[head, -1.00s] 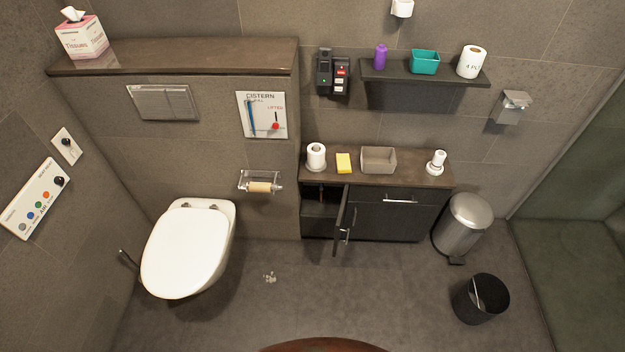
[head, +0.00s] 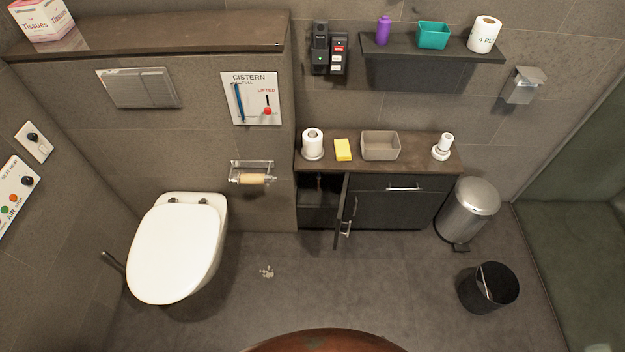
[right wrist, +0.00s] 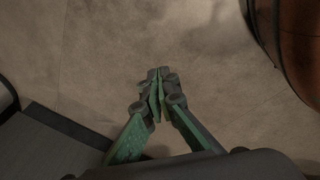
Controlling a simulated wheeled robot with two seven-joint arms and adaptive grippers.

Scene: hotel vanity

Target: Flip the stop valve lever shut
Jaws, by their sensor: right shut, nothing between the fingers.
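No stop valve lever can be made out for certain. In the head view, the dark low cabinet (head: 395,212) has its left door (head: 342,212) standing open. A small brownish, pipe-like part (head: 318,183) shows in the shadowed opening; whether it belongs to the valve is too small and dark to tell. My right gripper (right wrist: 158,80) shows in the right wrist view. Its green and dark fingers meet at the tips, shut and empty, above bare floor. My left gripper is in neither view.
A toilet (head: 176,247) stands left of the cabinet. A paper roll (head: 312,143), yellow sponge (head: 343,150) and grey-brown box (head: 380,145) sit on the cabinet top. A steel pedal bin (head: 470,208) and black bin (head: 488,288) stand at right. The floor before the cabinet is mostly clear.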

